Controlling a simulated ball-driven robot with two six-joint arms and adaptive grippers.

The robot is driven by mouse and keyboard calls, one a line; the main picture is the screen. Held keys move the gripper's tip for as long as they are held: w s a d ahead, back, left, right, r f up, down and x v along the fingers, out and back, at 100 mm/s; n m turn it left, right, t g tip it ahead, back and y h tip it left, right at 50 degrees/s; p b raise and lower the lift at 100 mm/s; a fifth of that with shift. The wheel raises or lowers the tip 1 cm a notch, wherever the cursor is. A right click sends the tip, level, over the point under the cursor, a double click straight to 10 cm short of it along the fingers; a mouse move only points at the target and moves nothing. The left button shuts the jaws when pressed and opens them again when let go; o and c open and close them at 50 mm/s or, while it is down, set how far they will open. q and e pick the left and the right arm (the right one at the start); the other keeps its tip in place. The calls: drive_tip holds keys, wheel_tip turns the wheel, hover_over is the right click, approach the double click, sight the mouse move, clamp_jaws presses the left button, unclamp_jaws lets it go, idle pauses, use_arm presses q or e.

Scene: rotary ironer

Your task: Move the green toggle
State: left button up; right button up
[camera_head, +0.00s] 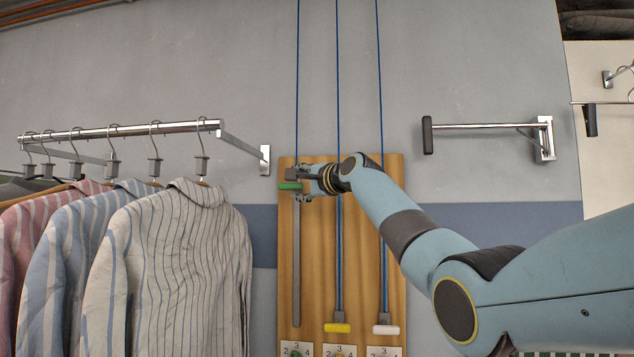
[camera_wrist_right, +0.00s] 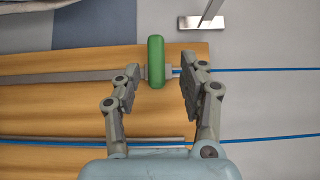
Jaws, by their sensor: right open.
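The green toggle (camera_head: 290,186) is at the upper part of the left slot on the wooden board (camera_head: 315,265). In the right wrist view the green toggle (camera_wrist_right: 156,61) stands across its slot, with a blue cord running off to the right. My right gripper (camera_head: 300,184) is at the toggle in the head view. In the wrist view the right gripper (camera_wrist_right: 157,78) is open, with one finger on each side of the toggle and gaps between. My left gripper does not show.
A yellow toggle (camera_head: 337,328) and a white toggle (camera_head: 386,330) sit low in the other slots, above numbered labels. Striped shirts (camera_head: 170,265) hang on a rail (camera_head: 120,130) at the left. A wall bar (camera_head: 480,126) sticks out at the right.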

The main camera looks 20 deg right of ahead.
drive_tip(key=s+d, duration=0.1)
drive_tip(key=s, duration=0.7)
drive_tip(key=shift+s+d, duration=0.35)
